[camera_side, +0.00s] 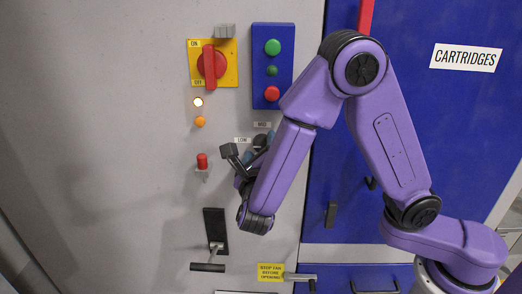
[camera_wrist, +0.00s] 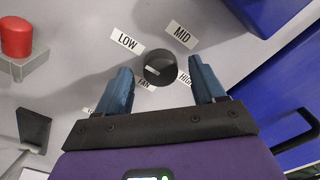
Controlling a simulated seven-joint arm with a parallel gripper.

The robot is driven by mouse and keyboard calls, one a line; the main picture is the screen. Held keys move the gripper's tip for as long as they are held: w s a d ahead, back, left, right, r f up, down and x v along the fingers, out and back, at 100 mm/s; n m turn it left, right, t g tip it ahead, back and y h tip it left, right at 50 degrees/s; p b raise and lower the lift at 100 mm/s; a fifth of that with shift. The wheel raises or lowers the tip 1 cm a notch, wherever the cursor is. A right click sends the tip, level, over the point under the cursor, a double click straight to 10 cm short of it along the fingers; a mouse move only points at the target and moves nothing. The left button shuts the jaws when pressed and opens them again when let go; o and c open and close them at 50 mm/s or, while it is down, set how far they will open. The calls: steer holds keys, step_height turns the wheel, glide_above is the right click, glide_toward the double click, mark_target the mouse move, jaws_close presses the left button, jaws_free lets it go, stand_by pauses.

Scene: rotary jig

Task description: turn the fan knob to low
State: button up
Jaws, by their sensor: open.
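The fan knob (camera_wrist: 160,67) is a dark round knob on the grey panel in the wrist view, with a light mark on its left part. The LOW label (camera_wrist: 127,41) is at its upper left, MID (camera_wrist: 181,34) at its upper right, HIGH (camera_wrist: 185,79) to the right and FAN (camera_wrist: 144,84) just below. Another label at lower left is mostly hidden by a finger. My gripper (camera_wrist: 160,64) is open, with one blue finger on each side of the knob and visible gaps between. In the side view the knob (camera_side: 260,141) is partly hidden by my gripper.
A red push button (camera_wrist: 16,37) on a grey block sits left of the knob. A black lever (camera_side: 215,240) is below. A red rotary switch (camera_side: 211,64) and a blue button box (camera_side: 272,68) are above. The blue cabinet door (camera_side: 340,150) is right.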

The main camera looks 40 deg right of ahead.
steer(key=v, duration=1.7)
steer(key=shift+s+a+r, duration=0.1)
steer(key=shift+s, duration=0.05)
steer(key=s+d+f+m+g+y, duration=0.1)
steer(key=d+f+m+g+y, duration=0.1)
steer(key=d+m+g, duration=0.4)
steer(key=s+d+f+m+g+y, duration=0.1)
steer(key=d+f+m+g+y, duration=0.15)
steer(key=d+m, duration=0.45)
steer(key=s+d+m+g+y, duration=0.4)
steer(key=s+d+m+y, duration=0.3)
steer(key=s+m, duration=0.3)
steer(key=shift+s+d+f+m+y, duration=0.2)
steer(key=shift+s+m+y, duration=0.1)
steer(key=shift+s+y, duration=0.6)
